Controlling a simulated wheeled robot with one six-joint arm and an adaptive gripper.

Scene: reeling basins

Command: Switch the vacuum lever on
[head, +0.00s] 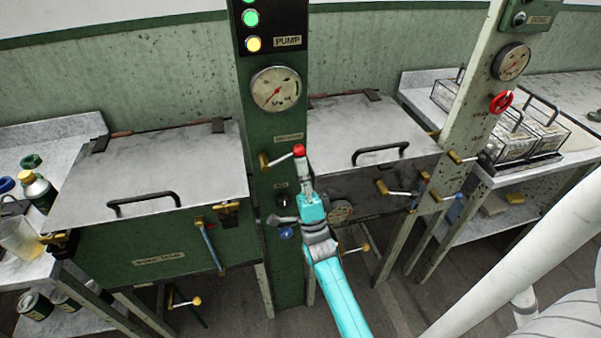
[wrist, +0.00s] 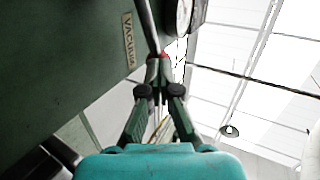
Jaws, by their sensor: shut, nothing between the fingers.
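The vacuum lever is a metal rod (head: 281,159) on a brass pivot (head: 264,162), low on the green post under the VACUUM label (head: 289,137). It points right and slightly up, ending in a red knob (head: 299,150). In the wrist view the rod (wrist: 147,26) runs past the VACUUM label (wrist: 128,40) toward my fingertips, with a sliver of red knob (wrist: 165,54) behind them. My gripper (head: 302,166) is shut and empty, right below the knob; it also shows in the wrist view (wrist: 158,70). Whether the fingers touch the knob or rod, I cannot tell.
The green post (head: 264,120) carries a gauge (head: 275,89) above the lever and an AIR valve (head: 283,199) below it. Lidded basins (head: 150,165) flank the post. Another post (head: 470,115) with a red handwheel (head: 501,102) stands right.

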